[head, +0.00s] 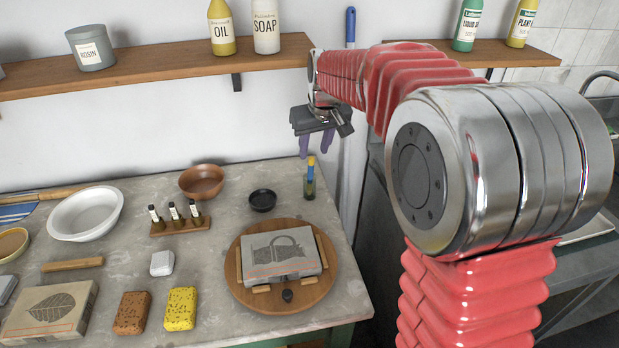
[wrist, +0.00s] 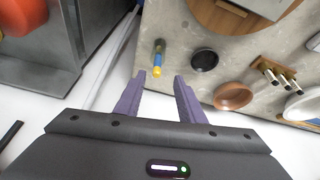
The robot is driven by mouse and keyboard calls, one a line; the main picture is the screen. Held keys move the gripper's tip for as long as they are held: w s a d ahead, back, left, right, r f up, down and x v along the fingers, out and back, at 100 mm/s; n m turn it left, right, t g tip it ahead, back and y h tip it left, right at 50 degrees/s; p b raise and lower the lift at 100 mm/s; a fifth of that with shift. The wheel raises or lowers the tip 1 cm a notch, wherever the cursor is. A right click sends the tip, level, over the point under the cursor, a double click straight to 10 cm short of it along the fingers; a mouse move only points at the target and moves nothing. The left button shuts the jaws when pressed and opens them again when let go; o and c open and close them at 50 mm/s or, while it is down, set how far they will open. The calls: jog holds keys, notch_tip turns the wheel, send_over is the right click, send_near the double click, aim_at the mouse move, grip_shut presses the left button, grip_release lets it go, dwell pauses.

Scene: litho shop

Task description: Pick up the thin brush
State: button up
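A thin upright stick with a blue and yellow handle, seemingly the thin brush (head: 311,167), stands in a small greenish glass (head: 309,187) at the back right of the table. Its lower end is hard to make out. In the wrist view the brush (wrist: 158,58) shows just beyond the fingertips, a little left of the middle of the gap. My gripper (head: 316,150) has purple fingers pointing down and is at the table's back right corner, near the brush. In the wrist view my gripper (wrist: 160,76) is open, with nothing between its fingers.
A black dish (head: 262,200) is left of the glass, and a brown bowl (head: 201,181) is farther left. A round wooden board (head: 236,284) bears a printing stone (head: 300,262) in front. A wooden shelf (head: 150,72) with bottles runs along the wall above.

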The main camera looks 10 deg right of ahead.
aim_at(312, 165)
jog(key=x, duration=0.6)
jog(key=shift+w+f, duration=0.1)
jog(key=shift+f, duration=0.2)
jog(key=shift+w+d+x, duration=0.1)
jog(key=shift+x, duration=1.2)
jog(key=shift+w+d+x, duration=0.1)
jog(key=shift+d+x, duration=0.05)
jog(key=shift+x, duration=1.15)
jog(key=shift+r, duration=0.1)
grip_shut()
